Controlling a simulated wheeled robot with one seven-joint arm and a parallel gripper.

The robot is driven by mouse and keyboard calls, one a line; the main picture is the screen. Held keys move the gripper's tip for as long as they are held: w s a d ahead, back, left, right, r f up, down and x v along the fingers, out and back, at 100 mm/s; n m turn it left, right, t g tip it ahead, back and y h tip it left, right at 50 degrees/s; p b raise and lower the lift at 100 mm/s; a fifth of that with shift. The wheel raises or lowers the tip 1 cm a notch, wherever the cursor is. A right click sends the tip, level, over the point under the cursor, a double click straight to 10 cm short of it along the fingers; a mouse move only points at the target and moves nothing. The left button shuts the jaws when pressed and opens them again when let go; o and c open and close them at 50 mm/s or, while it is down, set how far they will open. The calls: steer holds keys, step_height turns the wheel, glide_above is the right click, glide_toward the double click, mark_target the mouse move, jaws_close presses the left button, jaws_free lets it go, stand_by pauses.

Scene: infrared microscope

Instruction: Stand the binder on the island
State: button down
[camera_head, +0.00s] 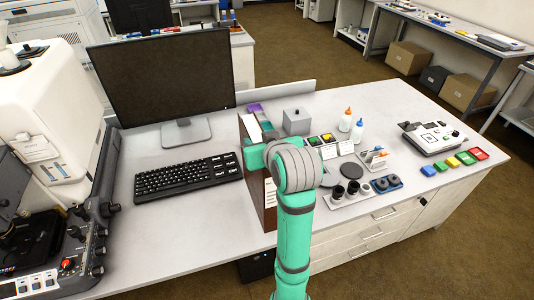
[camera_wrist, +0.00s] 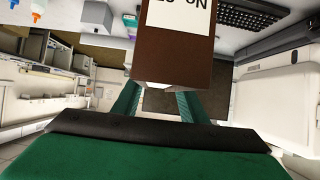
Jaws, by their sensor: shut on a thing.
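The binder (camera_head: 270,213) is dark brown with a white label and shows upright at the middle of the desk, beside the keyboard. My arm hides much of it. In the wrist view the brown binder (camera_wrist: 170,60) fills the top middle, its white label cut off by the frame's edge. My gripper (camera_wrist: 158,88) is shut on it, with a teal finger at each side. In the head view the fingertips are hidden behind my wrist. I cannot tell whether the binder's lower end touches the white island top (camera_head: 185,215).
A black keyboard (camera_head: 188,176) and monitor (camera_head: 165,65) are left of the binder. A grey box (camera_head: 296,121), two bottles (camera_head: 357,130) and a tray of dark knobs (camera_head: 350,192) are to the right. The microscope (camera_head: 45,120) fills the far left. Bare top lies before the keyboard.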

mark_target(259, 173)
step_height(259, 173, down, 6)
steer(key=w+d, duration=0.1)
steer(key=d, duration=0.1)
steer(key=shift+w, duration=0.4)
steer(key=shift+f, duration=0.15)
steer(key=c, duration=1.1)
jaws_free()
steer(key=shift+f, duration=0.1)
steer(key=v, duration=1.2)
